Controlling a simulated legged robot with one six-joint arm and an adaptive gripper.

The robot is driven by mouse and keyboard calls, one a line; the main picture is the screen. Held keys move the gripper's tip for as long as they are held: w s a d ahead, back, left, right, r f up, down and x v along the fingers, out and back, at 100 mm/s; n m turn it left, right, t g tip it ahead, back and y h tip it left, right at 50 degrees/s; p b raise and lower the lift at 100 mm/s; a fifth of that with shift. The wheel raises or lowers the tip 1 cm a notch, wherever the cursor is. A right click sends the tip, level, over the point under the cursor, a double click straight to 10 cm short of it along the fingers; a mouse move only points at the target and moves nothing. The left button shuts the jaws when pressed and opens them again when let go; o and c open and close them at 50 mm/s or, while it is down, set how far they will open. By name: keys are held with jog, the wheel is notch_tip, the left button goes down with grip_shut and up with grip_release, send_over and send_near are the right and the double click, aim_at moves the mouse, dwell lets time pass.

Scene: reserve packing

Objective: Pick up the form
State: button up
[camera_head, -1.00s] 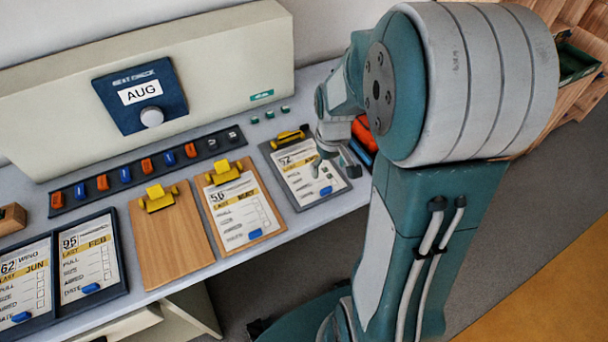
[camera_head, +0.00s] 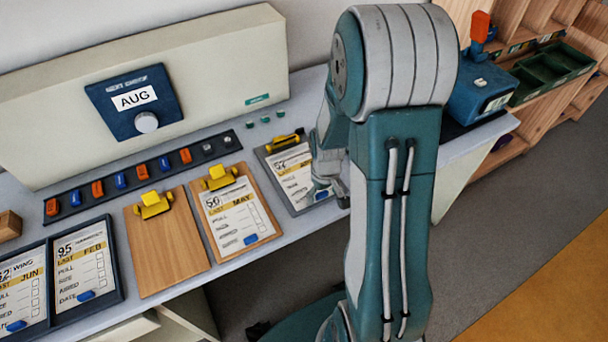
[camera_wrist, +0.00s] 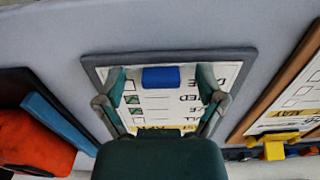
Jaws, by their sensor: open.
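A white printed form (camera_head: 288,170) lies on a dark grey board (camera_head: 300,209) with a yellow clip (camera_head: 285,141), at the right part of the counter. In the wrist view the form (camera_wrist: 182,103) appears upside down, with green ticks in some boxes. A blue tab (camera_wrist: 161,77) sits at its lower edge; it also shows in the head view (camera_head: 321,195). My gripper (camera_wrist: 161,86) is open over the form, with one finger on each side of the blue tab. I cannot tell whether the fingers touch the paper. My arm hides the form's right side in the head view.
A wooden clipboard with a MAY form (camera_head: 225,222) and a bare wooden clipboard (camera_head: 168,250) lie to the left. A dark holder (camera_head: 118,272) has JUN and FEB forms. A blue box (camera_head: 480,98) with an orange top stands right. The AUG display (camera_head: 135,97) is behind.

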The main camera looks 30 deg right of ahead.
jog(key=c, duration=1.1)
jog(key=shift+o, duration=0.2)
jog(key=shift+a+r, duration=0.1)
